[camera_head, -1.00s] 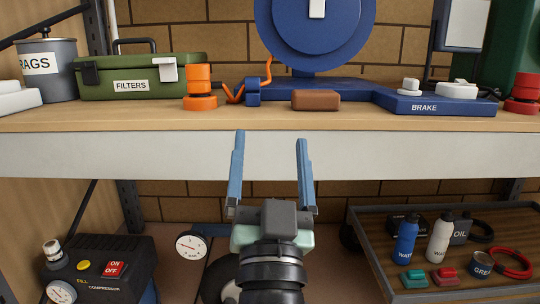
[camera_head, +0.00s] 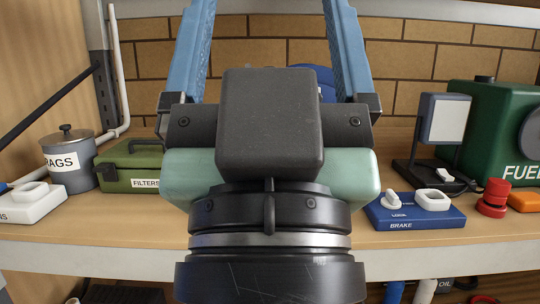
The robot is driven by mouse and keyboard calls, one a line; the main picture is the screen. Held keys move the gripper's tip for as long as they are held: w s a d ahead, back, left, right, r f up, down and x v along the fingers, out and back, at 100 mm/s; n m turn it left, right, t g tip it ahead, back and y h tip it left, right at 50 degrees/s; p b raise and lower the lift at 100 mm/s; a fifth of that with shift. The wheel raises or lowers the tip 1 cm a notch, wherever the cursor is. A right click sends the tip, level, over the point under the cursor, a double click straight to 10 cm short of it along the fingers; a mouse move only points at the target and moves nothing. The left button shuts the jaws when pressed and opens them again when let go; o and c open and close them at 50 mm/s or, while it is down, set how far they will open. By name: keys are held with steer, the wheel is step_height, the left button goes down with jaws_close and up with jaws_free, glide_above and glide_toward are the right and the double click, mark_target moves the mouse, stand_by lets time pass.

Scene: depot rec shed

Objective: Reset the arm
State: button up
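My gripper (camera_head: 268,25) fills the middle of the camera view, raised in front of the shelf and close to the camera. Its two blue fingers point upward and stand wide apart, with only brick wall and part of a blue thing between them. It holds nothing that I can see. The fingertips run past the top edge of the picture. My arm and gripper body hide the middle of the shelf.
The wooden shelf (camera_head: 80,233) holds a grey RAGS can (camera_head: 68,160), a green FILTERS box (camera_head: 130,163), a blue BRAKE base (camera_head: 415,212), a lamp-like panel (camera_head: 446,118), red knobs (camera_head: 494,197) and a green FUEL can (camera_head: 488,118). Bottles (camera_head: 424,291) show below.

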step_height(320, 180, up, 20)
steer(key=p, duration=1.7)
steer(key=shift+f, duration=0.25)
